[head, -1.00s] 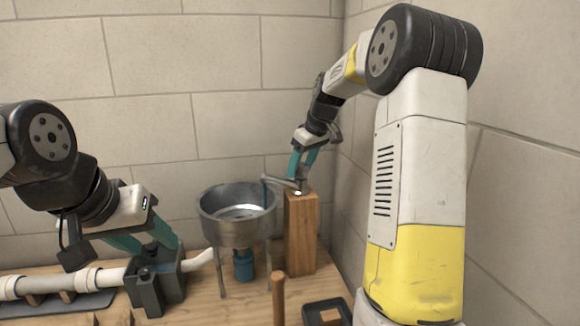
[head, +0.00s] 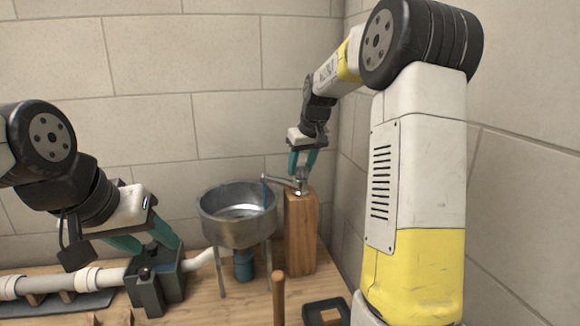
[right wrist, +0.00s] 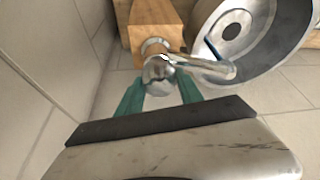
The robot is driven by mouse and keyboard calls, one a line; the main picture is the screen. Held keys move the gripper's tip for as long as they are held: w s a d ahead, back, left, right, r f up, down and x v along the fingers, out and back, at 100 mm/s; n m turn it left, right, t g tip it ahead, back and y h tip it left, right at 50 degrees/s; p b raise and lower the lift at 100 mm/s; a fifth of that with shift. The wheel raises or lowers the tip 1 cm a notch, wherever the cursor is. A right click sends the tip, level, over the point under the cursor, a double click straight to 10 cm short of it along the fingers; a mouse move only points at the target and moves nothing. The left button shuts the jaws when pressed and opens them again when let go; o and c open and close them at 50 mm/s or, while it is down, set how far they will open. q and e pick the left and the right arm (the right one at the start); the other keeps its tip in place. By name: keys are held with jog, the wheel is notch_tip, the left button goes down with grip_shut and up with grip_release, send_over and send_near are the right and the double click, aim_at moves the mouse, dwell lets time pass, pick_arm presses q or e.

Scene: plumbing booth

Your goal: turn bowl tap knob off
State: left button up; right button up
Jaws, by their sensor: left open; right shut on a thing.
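The tap stands on a wooden post (head: 302,235). Its metal spout (head: 281,180) reaches left over the steel bowl (head: 238,228), with a thin blue strip at its end. My right gripper (head: 301,168) points down on the tap from above. In the right wrist view, the shiny round tap knob (right wrist: 160,76) sits between the teal fingers of the right gripper (right wrist: 160,92), which are shut on it. The spout (right wrist: 205,68) runs right toward the bowl there. My left gripper (head: 152,244) is open at the dark vise block (head: 147,292), away from the tap.
A white pipe (head: 50,283) lies along the bench at left. An upright wooden rod (head: 278,298) and a dark tray (head: 326,309) are at the front. The bowl stands on thin legs beside the post. Walls close in behind and at right.

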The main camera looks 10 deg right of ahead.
jog(key=m+h, duration=0.2)
jog(key=m, duration=0.3)
jog(key=shift+a+m, duration=0.1)
jog(key=shift+m, duration=0.2)
jog(key=shift+m+h, duration=0.8)
jog(key=shift+m, duration=1.1)
jog(key=shift+g, duration=0.3)
jog(key=o, duration=1.4)
jog(key=v, duration=0.7)
jog(key=shift+s+r, duration=0.1)
jog(key=shift+r, duration=0.25)
